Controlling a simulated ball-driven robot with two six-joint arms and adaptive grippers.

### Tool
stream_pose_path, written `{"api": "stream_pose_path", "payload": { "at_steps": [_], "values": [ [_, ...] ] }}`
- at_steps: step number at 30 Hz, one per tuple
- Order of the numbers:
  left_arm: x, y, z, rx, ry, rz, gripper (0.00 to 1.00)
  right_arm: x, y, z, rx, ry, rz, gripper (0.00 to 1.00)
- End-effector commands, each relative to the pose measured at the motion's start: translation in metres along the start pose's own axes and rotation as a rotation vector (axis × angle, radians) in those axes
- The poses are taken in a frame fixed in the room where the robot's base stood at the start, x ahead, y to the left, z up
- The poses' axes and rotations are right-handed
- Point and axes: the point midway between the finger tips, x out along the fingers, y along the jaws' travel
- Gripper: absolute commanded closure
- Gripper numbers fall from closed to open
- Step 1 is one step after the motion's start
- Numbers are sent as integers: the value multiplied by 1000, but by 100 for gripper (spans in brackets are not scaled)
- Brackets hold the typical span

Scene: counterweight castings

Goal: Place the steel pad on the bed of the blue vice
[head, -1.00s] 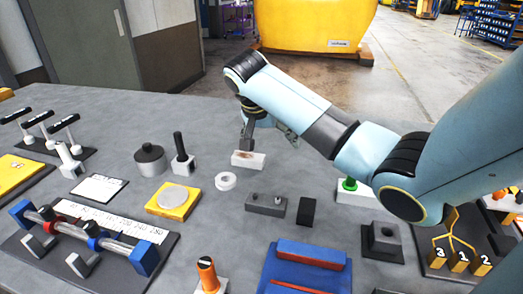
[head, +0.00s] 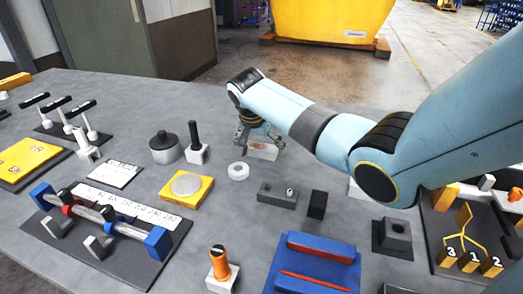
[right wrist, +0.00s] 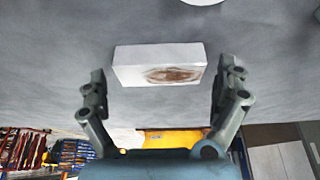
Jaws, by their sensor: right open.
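A pale block (head: 262,150) with a rusty brown patch on its face lies on the grey table; it fits the steel pad best, though I cannot be sure. My right gripper (head: 259,142) is open around it, with one finger at each side in the head view. In the right wrist view the block (right wrist: 160,66) sits between the spread fingers, with a gap on both sides, so it is not gripped. The blue vice (head: 318,246) with red jaw strips stands at the front, partly cut off by the lower edge. My left gripper is out of view.
A white ring (head: 238,171) lies just in front of the block. A grey block with two studs (head: 277,194) and a black block (head: 317,204) stand between it and the vice. A yellow plate with a grey disc (head: 187,186) lies to the left.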

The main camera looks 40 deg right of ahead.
Motion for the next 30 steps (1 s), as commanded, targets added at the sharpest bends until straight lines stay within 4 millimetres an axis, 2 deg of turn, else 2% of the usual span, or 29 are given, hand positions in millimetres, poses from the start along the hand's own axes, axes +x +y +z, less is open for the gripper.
{"api": "stream_pose_path", "payload": {
  "at_steps": [8, 25, 30],
  "values": [
    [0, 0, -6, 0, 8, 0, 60, 5, 0, 0, 0, 1, 0, 0],
    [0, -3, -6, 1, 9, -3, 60, 5, 0, 0, -1, 0, 1, 73],
    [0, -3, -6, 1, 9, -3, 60, 4, 0, -1, 0, 3, -1, 74]
  ]
}}
